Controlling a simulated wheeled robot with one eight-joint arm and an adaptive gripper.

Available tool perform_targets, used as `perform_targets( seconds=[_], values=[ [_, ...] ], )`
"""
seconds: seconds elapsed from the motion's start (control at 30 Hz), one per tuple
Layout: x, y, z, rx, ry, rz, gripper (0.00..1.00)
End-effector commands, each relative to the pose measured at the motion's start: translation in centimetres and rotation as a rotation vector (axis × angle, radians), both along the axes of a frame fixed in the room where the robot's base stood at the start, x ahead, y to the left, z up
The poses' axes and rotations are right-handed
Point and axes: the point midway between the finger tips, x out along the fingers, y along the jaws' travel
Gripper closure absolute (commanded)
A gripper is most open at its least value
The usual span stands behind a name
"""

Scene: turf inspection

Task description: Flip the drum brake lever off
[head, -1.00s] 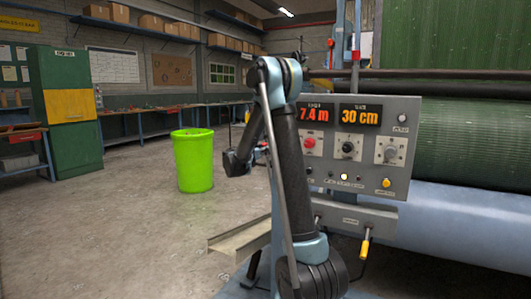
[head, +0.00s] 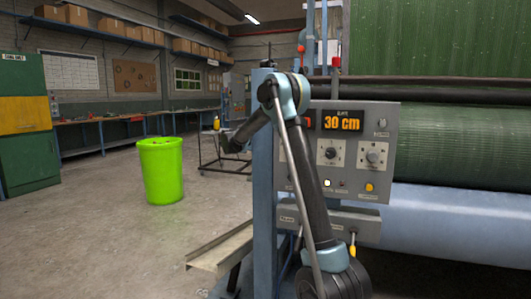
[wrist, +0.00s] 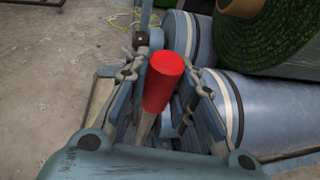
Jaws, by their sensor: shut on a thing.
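In the wrist view, my gripper (wrist: 165,100) is shut around a red cylindrical grip (wrist: 164,80), which I take to be the drum brake lever. Its pale metal rod runs down between the fingers toward the palm. The lever's lower end and pivot are hidden by my gripper. In the head view, my arm crosses in front of the control panel (head: 368,112), and I cannot make out my gripper there. A yellow-handled lever (head: 353,249) hangs below the panel.
Blue rollers (wrist: 225,70) and a green turf roll (wrist: 275,35) lie close to the right of my gripper. A blue post (head: 263,180) and a metal channel (head: 220,250) stand beside the panel. A green bin (head: 161,172) stands on open floor at left.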

Motion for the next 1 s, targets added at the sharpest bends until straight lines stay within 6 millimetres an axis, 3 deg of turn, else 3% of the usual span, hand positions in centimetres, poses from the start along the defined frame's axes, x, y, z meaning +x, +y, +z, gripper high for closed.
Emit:
perform_targets(
  seconds=[0.13, 0.43, 0.47, 0.53, 0.57, 1.0],
  values=[
    [0.6, 1.2, -0.1, 0.011, 0.020, 0.014, 1.00],
    [0.6, 1.4, -0.1, 0.010, 0.022, 0.017, 1.00],
    [0.6, 1.4, -0.1, 0.010, 0.022, 0.017, 0.74],
    [0.6, 1.5, 0.0, 0.010, 0.022, 0.017, 0.58],
    [0.6, 1.5, 0.0, 0.010, 0.022, 0.017, 0.55],
    [-0.1, 2.2, 0.3, 0.010, 0.021, 0.020, 0.55]
  ],
)
